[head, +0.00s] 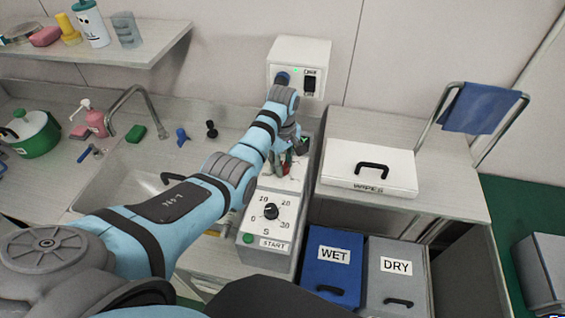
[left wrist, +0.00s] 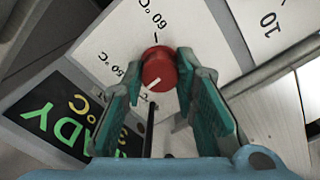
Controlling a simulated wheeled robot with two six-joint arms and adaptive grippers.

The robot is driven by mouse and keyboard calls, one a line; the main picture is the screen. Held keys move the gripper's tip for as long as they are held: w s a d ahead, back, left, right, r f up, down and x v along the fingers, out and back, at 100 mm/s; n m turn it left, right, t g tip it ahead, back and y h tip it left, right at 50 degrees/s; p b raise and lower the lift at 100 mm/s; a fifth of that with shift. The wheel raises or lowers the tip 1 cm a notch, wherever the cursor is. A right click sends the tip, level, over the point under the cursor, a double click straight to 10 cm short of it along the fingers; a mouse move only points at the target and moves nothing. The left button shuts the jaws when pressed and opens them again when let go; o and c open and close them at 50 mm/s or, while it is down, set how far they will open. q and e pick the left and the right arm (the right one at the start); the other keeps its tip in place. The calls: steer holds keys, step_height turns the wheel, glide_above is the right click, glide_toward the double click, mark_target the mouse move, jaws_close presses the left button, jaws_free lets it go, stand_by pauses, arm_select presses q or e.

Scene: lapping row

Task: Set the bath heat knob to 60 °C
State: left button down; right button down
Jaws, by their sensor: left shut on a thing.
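The bath heat knob (left wrist: 158,68) is red with a white pointer line. It sits on a white dial panel (left wrist: 108,38) with 60 °C printed above the knob and another, partly hidden temperature label to its left. The pointer line slants down-left in the left wrist view, away from the 60 °C mark. My left gripper (left wrist: 160,76) is shut on the knob, one teal finger on each side. In the head view my left gripper (head: 287,163) is over the bath unit behind the timer box, and it hides most of the dial.
A dark display (left wrist: 68,118) beside the dial shows READY and a partly hidden temperature. The timer box (head: 268,228) with a black knob stands in front. A switch box (head: 298,62) is behind, a WIPES box (head: 368,168) to the right. WET (head: 330,287) and DRY (head: 393,290) bins stand below.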

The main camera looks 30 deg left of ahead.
arm_select(q)
steer(key=m, duration=0.6)
steer(key=shift+d+m, duration=0.1)
steer(key=shift+m, duration=0.2)
steer(key=m, duration=1.2)
steer(key=shift+d+m, duration=0.1)
steer(key=shift+m, duration=0.2)
steer(key=m, duration=0.5)
steer(key=shift+s, duration=0.1)
steer(key=shift+m, duration=0.4)
steer(key=c, duration=1.3)
jaws_free()
